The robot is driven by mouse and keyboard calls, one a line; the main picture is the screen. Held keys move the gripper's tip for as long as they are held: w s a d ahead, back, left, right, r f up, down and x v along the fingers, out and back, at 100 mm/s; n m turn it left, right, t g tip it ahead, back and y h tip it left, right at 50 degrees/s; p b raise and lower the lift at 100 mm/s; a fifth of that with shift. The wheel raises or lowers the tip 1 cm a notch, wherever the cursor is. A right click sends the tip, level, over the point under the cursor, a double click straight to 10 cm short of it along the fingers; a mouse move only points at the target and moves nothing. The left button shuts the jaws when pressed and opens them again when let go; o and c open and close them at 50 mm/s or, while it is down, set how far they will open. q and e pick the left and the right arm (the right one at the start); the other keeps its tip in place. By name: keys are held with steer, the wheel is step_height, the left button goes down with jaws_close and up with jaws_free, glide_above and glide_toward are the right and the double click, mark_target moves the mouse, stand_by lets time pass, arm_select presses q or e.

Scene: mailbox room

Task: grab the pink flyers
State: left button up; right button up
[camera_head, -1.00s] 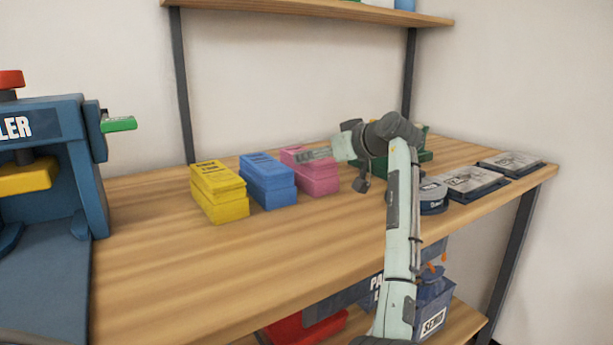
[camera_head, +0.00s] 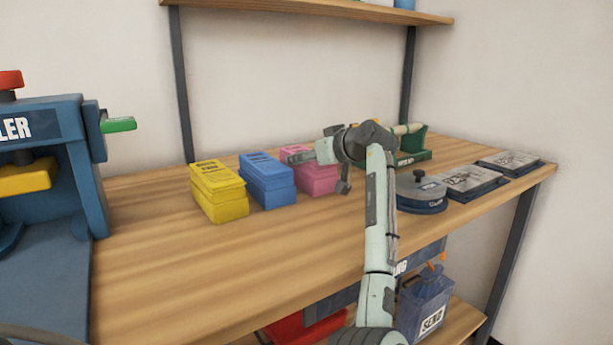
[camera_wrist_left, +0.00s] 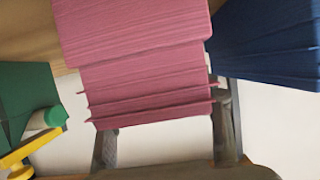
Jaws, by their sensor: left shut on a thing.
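The pink flyers (camera_head: 318,180) stand as a two-tier stack on the wooden table, right of the blue stack. My left gripper (camera_head: 297,157) is at the upper part of the pink stack, reaching in from the right and partly covering it. In the left wrist view the pink flyers (camera_wrist_left: 150,85) fill the space between the fingers, and a few sheets stick out past the rest near the fingertips. The gripper is shut on them. The fingertips themselves are partly hidden. My right gripper is in neither view.
A blue stack (camera_head: 266,181) stands close left of the pink one, with a yellow stack (camera_head: 218,192) beyond it.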

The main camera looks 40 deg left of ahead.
arm_select(q)
steer(key=shift+r, duration=0.1)
steer(key=shift+c, duration=1.4)
steer(key=shift+r, duration=0.1)
